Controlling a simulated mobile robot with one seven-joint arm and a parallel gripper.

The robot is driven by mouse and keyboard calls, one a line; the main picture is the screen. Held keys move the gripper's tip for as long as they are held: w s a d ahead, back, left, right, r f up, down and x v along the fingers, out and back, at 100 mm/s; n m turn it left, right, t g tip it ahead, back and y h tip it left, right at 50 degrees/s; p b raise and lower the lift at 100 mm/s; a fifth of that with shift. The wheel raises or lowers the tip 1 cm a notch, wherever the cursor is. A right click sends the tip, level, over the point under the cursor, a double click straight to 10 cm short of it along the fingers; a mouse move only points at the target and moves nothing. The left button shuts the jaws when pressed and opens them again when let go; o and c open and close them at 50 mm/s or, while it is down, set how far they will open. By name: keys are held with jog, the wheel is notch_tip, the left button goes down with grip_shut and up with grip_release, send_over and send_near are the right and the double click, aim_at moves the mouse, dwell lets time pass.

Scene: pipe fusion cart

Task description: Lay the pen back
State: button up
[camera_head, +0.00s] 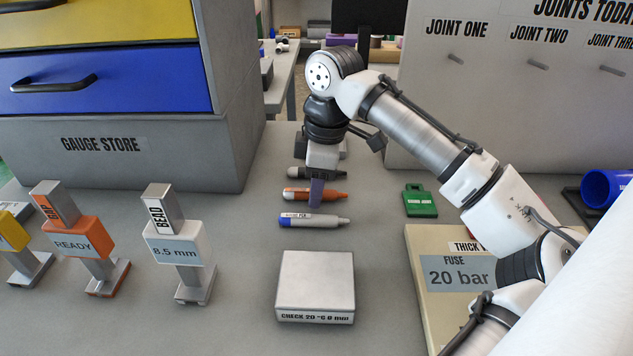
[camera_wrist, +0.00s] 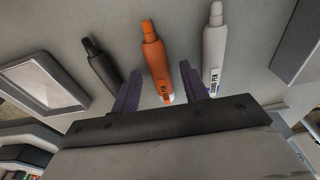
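Three capped pens lie side by side on the grey bench: a black one (camera_head: 325,174), an orange one (camera_head: 331,195) and a light grey one (camera_head: 318,220). In the wrist view they are the black pen (camera_wrist: 103,68), the orange pen (camera_wrist: 155,58) and the grey pen (camera_wrist: 214,45). My gripper (camera_head: 316,203) points down at the orange pen. In the wrist view my gripper (camera_wrist: 160,70) is open, one purple finger on each side of the orange pen. Contact with it cannot be told. The orange pen's near end is partly hidden by my gripper.
A grey check block (camera_head: 315,285) stands in front of the pens. White (camera_head: 178,245) and orange (camera_head: 83,240) tagged stands are at left, beside the gauge store cabinet (camera_head: 130,150). A green item (camera_head: 420,201) and the fuse board (camera_head: 425,315) lie at right.

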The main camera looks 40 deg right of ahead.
jog(key=shift+f+b, duration=0.2)
jog(key=shift+b, duration=0.3)
notch_tip(320, 180, up, 14)
jog(key=d+p, duration=0.1)
jog(key=p, duration=1.3)
jog(key=shift+d, duration=0.3)
jog(key=shift+s, duration=0.15)
